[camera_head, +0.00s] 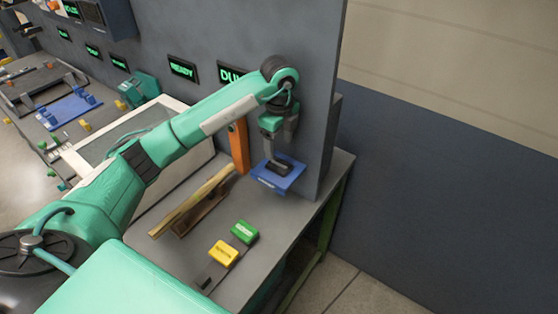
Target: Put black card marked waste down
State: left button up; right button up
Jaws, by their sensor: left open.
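My left gripper (277,160) reaches over the right end of the grey bench and points down at a blue holder (292,180) with small white lettering. The gripper is open. A dark piece (278,168) lies at the fingertips, on or just above the blue holder. It looks like the black card, but no marking on it can be read, and I cannot tell whether it touches the fingers. My right gripper is not in view.
A green block (244,232) and a yellow block (223,253) stand on the bench front, with a small dark item (203,282) nearby. Wooden strips (190,204) lie left of the holder. An orange upright (238,146) and a grey panel (312,110) stand behind.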

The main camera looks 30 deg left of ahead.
pick_arm(q)
jog(key=shift+r+b, duration=0.35)
jog(key=shift+r, duration=2.25)
jog(key=shift+s+f, duration=0.1)
